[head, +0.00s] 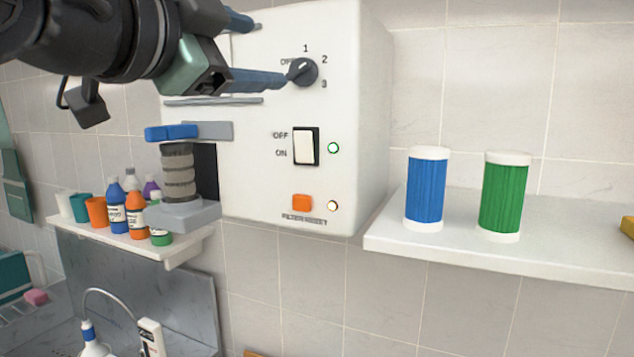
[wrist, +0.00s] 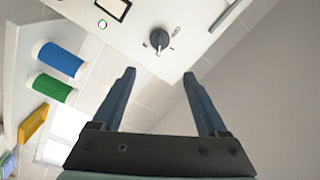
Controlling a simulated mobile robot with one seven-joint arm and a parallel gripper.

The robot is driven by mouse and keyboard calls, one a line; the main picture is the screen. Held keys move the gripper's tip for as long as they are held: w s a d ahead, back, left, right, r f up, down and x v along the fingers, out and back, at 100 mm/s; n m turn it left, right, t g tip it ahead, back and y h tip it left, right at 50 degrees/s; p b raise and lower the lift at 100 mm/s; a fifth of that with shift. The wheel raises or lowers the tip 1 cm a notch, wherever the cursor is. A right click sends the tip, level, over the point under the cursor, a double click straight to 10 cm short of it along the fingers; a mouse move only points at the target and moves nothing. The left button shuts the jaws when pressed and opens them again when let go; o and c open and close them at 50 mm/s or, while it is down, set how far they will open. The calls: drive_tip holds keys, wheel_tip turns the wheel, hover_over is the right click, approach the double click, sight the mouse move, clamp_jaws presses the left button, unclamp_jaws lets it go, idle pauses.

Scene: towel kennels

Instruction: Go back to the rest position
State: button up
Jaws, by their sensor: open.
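My gripper (head: 262,50) is at the upper left of the head view, in front of the white wall unit (head: 360,120). In the wrist view my gripper (wrist: 160,85) shows two blue fingers spread wide with nothing between them. The dark dial (head: 303,72) on the unit is close to the lower fingertip in the head view. In the wrist view the dial (wrist: 159,39) lies beyond the fingertips, apart from them. Its numbers read 1, 2 and 3, with an OFF mark partly hidden.
A blue filter (head: 426,188) and a green filter (head: 503,194) stand on a white shelf (head: 590,262) at right. A grey ribbed filter (head: 178,172) sits in the unit's open slot. Several bottles (head: 135,214) and cups crowd the left shelf. An orange button (head: 302,203) is below the rocker switch (head: 306,146).

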drive_tip(key=s+d+f+n+t+y+b, duration=0.1)
drive_tip(key=s+d+f+n+t+b, duration=0.2)
drive_tip(key=d+f+n+t, duration=0.35)
drive_tip(key=s+d+f+n+t+y+b, duration=0.1)
drive_tip(key=s+d+f+n+t+y, duration=0.1)
drive_tip(key=s+n+y, duration=0.3)
drive_tip(key=s+d+n+t, duration=0.1)
drive_tip(key=s+n, duration=0.3)
drive_tip(key=s, duration=0.2)
drive_tip(key=shift+s+f+t+b, duration=0.25)
drive_tip(key=shift+f+t+b, duration=0.1)
drive_tip(key=shift+b, duration=0.05)
